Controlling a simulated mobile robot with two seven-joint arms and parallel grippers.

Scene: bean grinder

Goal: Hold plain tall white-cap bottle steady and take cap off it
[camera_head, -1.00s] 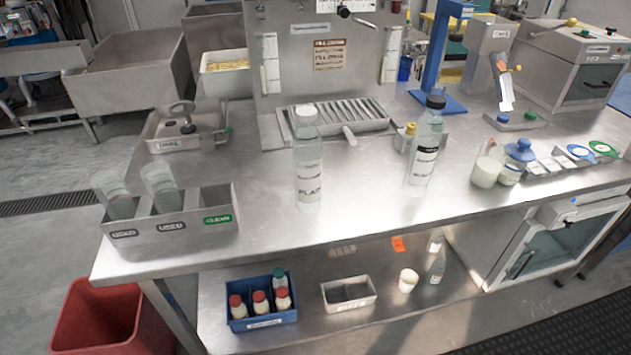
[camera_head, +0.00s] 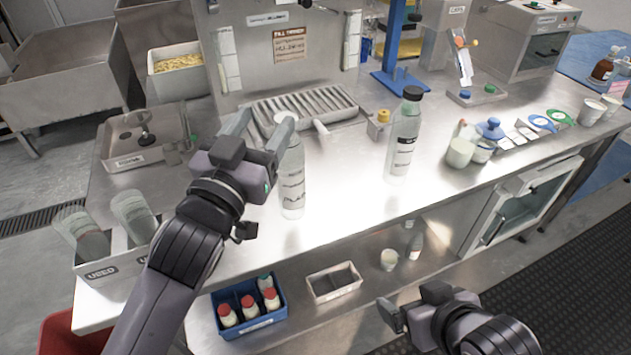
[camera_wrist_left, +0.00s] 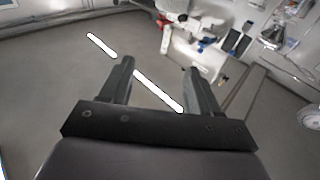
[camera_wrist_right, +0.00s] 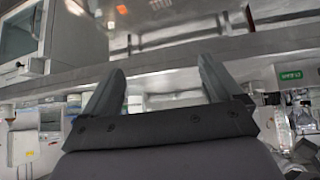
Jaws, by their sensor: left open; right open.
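The plain tall bottle (camera_head: 292,178) is clear, has a white cap (camera_head: 286,117) and a label reading "PLAIN", and stands upright on the steel counter. My left gripper (camera_head: 262,130) is open, its fingers raised beside the cap in the head view; I cannot tell their depth against the bottle. The left wrist view shows its two fingers (camera_wrist_left: 158,80) apart with nothing between them. My right gripper (camera_head: 400,302) is low in front of the counter, away from the bottle. The right wrist view shows its fingers (camera_wrist_right: 158,82) apart and empty.
A similar bottle with a black cap (camera_head: 404,135) stands to the right. A drain rack (camera_head: 310,103) lies behind the plain bottle. Used bottles stand in a steel bin (camera_head: 112,266) at the left. Bare counter lies between the two bottles.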

